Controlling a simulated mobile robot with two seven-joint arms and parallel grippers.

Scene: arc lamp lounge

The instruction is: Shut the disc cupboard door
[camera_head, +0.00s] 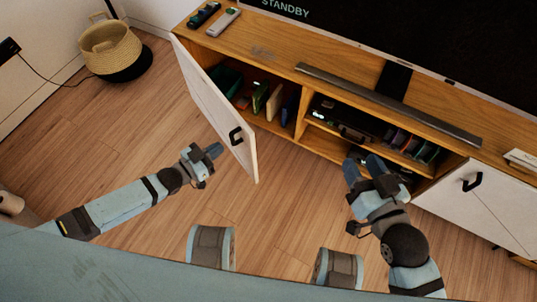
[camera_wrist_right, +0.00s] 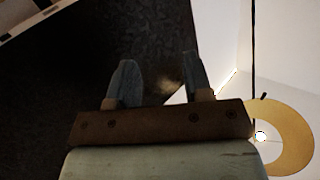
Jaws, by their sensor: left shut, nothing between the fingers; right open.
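The disc cupboard door (camera_head: 215,105) is a white panel with a black handle (camera_head: 236,136). It stands open, swung out from the left end of the wooden media unit (camera_head: 285,50). Discs and cases (camera_head: 262,97) show in the compartment behind it. My left gripper (camera_head: 214,151) is shut and empty, just left of the door's lower free edge, near the handle; I cannot tell whether it touches. My right gripper (camera_head: 364,165) is open and empty in front of the unit's middle shelves. It also shows in the right wrist view (camera_wrist_right: 158,85) with its fingers apart.
A soundbar (camera_head: 385,102), remotes (camera_head: 222,22) and a television (camera_head: 430,35) are on top. A woven basket (camera_head: 112,48) stands at the far left. The wooden floor (camera_head: 120,130) left of the door is clear.

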